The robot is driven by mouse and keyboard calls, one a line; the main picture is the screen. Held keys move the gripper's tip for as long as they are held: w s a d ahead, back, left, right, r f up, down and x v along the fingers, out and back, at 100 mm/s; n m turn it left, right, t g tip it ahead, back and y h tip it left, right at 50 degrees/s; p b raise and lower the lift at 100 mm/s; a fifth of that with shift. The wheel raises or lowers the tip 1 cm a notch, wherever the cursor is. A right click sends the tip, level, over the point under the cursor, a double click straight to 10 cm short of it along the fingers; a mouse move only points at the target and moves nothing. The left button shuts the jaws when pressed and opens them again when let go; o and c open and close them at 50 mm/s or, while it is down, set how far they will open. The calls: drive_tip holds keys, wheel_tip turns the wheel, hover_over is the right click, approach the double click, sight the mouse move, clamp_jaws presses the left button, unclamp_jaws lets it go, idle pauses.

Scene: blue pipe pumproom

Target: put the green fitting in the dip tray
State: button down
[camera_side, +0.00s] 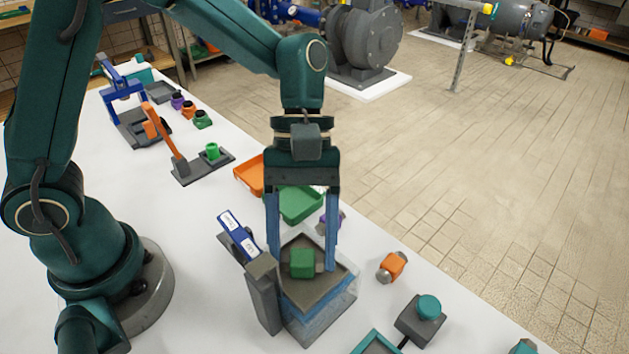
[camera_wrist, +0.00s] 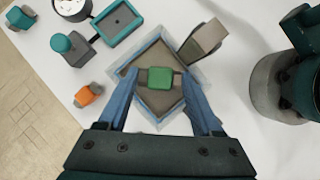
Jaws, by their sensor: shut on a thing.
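The green fitting (camera_side: 302,262) is a green block with grey ends. My gripper (camera_side: 303,266) points down and is shut on it, with one blue finger at each end. The dip tray (camera_side: 338,302) is a square container with clear bluish walls and a grey-brown inside, below the fitting. In the wrist view the green fitting (camera_wrist: 160,78) lies between the fingertips of my gripper (camera_wrist: 159,82), over the inside of the dip tray (camera_wrist: 160,115). I cannot tell whether the fitting touches the tray's floor.
A grey post with a blue-and-white sign (camera_side: 262,285) stands against the tray's left side. An orange fitting (camera_side: 392,266) lies to its right, near a teal-topped grey button box (camera_side: 420,318). Green (camera_side: 300,205) and orange (camera_side: 248,174) bins stand behind.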

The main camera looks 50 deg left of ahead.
drive_tip(key=shift+c, duration=0.2)
unclamp_jaws()
drive_tip(key=v, duration=1.1)
drive_tip(key=s+a+f+m+t+y, duration=0.1)
drive_tip(key=s+a+m+t+y, duration=0.3)
drive_tip(key=s+a+m+t, duration=0.4)
drive_tip(key=shift+a+f+m+t, duration=0.25)
drive_tip(key=shift+a+m+t, duration=0.25)
drive_tip(key=shift+a+t, duration=0.35)
drive_tip(key=shift+d, duration=0.1)
